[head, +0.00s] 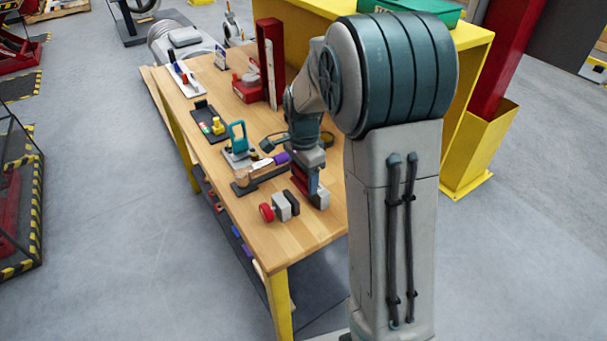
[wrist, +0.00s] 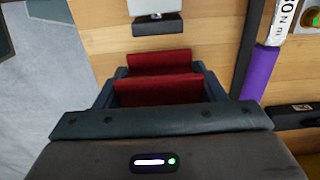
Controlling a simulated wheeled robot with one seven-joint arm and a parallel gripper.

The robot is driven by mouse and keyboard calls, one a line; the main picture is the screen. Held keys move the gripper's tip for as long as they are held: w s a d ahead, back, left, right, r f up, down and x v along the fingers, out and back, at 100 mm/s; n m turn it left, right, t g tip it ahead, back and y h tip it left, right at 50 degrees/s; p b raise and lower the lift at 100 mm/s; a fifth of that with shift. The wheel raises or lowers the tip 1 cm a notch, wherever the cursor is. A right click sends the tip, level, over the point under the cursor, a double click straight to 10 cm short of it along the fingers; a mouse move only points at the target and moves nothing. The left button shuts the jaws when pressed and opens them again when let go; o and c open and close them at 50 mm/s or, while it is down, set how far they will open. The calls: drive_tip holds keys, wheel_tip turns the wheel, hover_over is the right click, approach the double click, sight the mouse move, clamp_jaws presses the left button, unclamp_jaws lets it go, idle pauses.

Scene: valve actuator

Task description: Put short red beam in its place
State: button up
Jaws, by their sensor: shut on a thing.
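The short red beam (wrist: 157,90) is between the jaws of my gripper (wrist: 160,75) in the wrist view, with its red faces filling the gap. In the head view a piece of the red beam (head: 298,178) shows beside my gripper (head: 312,186), low over the right front part of the table. My gripper is shut on the beam. My arm hides part of this area, and I cannot tell whether the beam touches the table. I cannot make out the beam's place.
On the wooden table (head: 318,228), a grey and black part with a red knob (head: 267,212) lies in front of my gripper. A purple-handled tool (head: 280,158) rests to the left. A teal-handled item (head: 237,136) and a tall dark red post (head: 270,50) stand farther back. The front corner is clear.

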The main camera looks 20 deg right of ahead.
sight(304, 203)
drive_tip(key=shift+f+b, duration=2.6)
drive_tip(key=shift+f, duration=1)
drive_tip(key=o, duration=1.5)
drive_tip(key=shift+c, duration=0.2)
drive_tip(key=shift+r, duration=0.1)
wheel_tip(304, 203, up, 14)
drive_tip(key=shift+f, duration=0.1)
drive_tip(key=s+f+n+t, duration=0.2)
drive_tip(key=s+n, duration=1.2)
drive_tip(key=s, duration=0.7)
drive_tip(key=shift+a+f+t, duration=0.3)
drive_tip(key=shift+a+t, duration=0.05)
drive_tip(key=shift+t, duration=0.05)
